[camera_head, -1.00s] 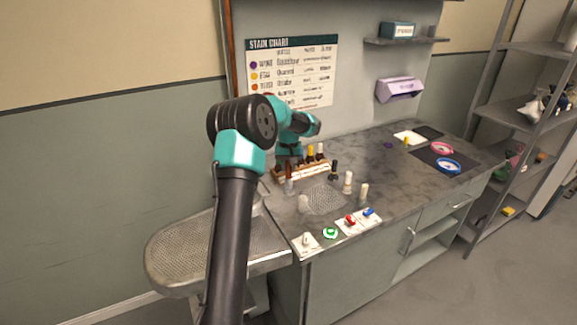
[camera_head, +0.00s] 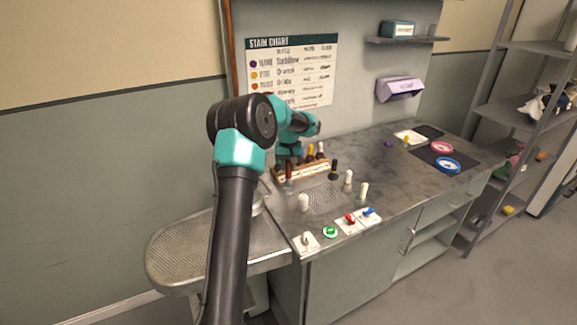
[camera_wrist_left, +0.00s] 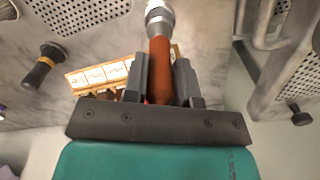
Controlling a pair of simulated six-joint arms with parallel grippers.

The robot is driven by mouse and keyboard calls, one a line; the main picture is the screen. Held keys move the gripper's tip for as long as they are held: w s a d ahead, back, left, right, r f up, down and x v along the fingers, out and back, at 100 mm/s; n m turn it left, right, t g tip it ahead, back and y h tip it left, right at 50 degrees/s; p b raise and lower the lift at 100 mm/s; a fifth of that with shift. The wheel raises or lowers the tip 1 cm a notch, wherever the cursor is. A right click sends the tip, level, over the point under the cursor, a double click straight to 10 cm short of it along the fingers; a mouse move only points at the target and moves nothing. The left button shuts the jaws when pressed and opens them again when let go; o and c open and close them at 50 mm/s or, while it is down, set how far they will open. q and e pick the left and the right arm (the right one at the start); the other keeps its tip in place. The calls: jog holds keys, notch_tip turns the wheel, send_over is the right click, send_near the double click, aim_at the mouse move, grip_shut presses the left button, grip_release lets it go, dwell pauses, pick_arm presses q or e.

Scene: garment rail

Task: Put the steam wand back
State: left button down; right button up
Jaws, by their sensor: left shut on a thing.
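My left gripper (camera_wrist_left: 160,82) is shut around the orange-brown grip of what looks like the steam wand (camera_wrist_left: 159,62). The wand's silver metal end (camera_wrist_left: 159,16) points away from the jaws, over the worktop. In the head view my left gripper (camera_head: 289,160) is small and partly hidden by its own arm, beside the bottle rack. The brown grip of the wand (camera_head: 289,174) shows just below it. The wand's holder cannot be told for certain. My right gripper is in neither view.
The bottle rack (camera_head: 304,173) holds several bottles; loose bottles (camera_head: 333,170) stand nearby. Metal bars (camera_wrist_left: 268,25) are right of the wand in the wrist view. The perforated ironing board (camera_head: 185,250) is left of the counter. The counter's middle right (camera_head: 375,165) is clear.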

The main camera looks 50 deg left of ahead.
pick_arm(q)
jog(key=shift+f, duration=1.1)
dwell(1.3)
jog(key=c, duration=0.5)
grip_release()
jog(key=shift+r, duration=0.1)
dwell(0.6)
jog(key=shift+r, duration=3.65)
